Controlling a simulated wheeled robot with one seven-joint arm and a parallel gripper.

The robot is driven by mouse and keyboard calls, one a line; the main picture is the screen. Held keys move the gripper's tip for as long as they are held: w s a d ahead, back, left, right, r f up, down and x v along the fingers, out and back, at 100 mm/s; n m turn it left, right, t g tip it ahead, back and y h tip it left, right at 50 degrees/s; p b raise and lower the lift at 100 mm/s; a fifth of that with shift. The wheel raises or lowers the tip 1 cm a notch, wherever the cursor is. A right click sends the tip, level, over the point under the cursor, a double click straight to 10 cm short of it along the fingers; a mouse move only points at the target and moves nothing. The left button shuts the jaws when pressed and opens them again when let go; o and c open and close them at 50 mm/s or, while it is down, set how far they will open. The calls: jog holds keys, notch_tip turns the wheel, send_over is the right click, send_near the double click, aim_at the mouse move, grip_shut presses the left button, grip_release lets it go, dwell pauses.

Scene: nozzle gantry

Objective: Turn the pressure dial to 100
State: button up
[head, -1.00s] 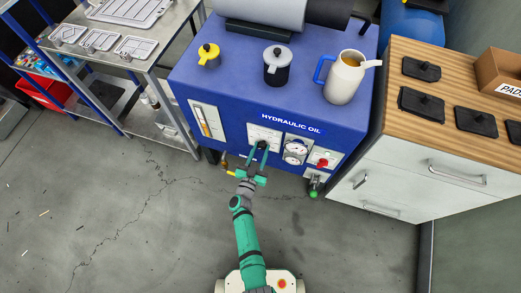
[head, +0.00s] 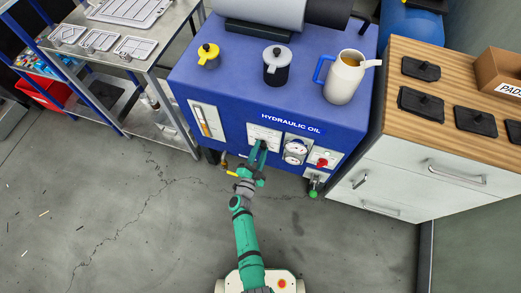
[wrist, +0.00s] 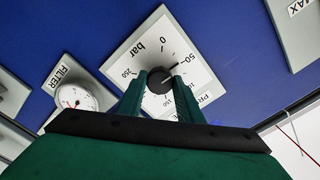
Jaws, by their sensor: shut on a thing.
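The pressure dial is a black round knob (wrist: 160,80) on a white plate with a bar scale, on the blue hydraulic oil unit. In the wrist view its pointer mark lies toward the 50 mark. The green fingers of my gripper (wrist: 160,84) stand on either side of the knob and are shut on it. In the head view the dial plate (head: 265,132) shows above my gripper (head: 259,152), which hides the knob.
A filter gauge (wrist: 76,97) sits beside the dial in the wrist view. Round gauges (head: 295,150), a red knob (head: 322,162) and a green-tipped valve (head: 314,189) are to the right in the head view. The wooden-topped cabinet (head: 386,120) stands further right. The floor in front is clear.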

jog(key=m, duration=0.5)
jog(key=shift+m, duration=0.4)
jog(key=m, duration=0.5)
jog(key=shift+m, duration=0.3)
jog(key=o, duration=1)
jog(key=shift+o, duration=0.2)
jog(key=v, duration=1)
jog(key=shift+s, duration=0.4)
jog(key=shift+a, duration=0.1)
